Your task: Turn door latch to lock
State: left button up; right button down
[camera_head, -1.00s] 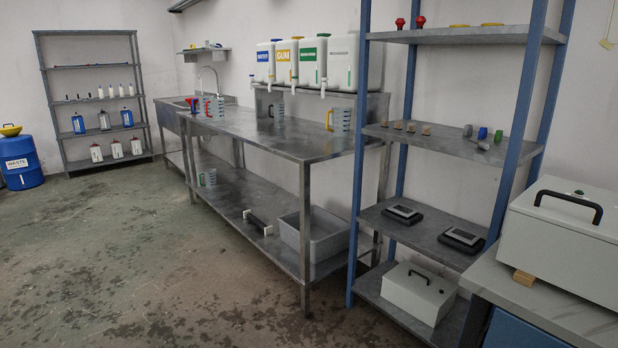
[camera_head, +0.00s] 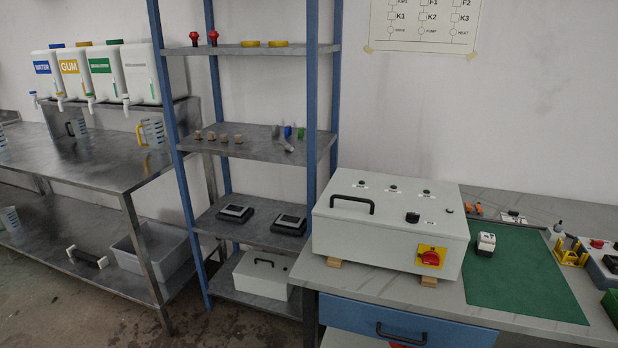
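A light grey control box (camera_head: 375,235) with a black handle (camera_head: 352,203) on its top stands on wooden blocks on the workbench at the right. On its front face is a red rotary knob on a yellow plate (camera_head: 431,258). I cannot tell which of these is the door latch. Neither of my grippers shows in the head view.
A blue-framed shelf unit (camera_head: 325,90) stands left of the workbench (camera_head: 490,325). A green mat (camera_head: 520,270) with a small white device (camera_head: 487,243) lies right of the box. A blue drawer (camera_head: 395,328) is below. A steel table (camera_head: 90,165) stands at the left.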

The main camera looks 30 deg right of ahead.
aim_at(411, 218)
jog(key=z, duration=1.55)
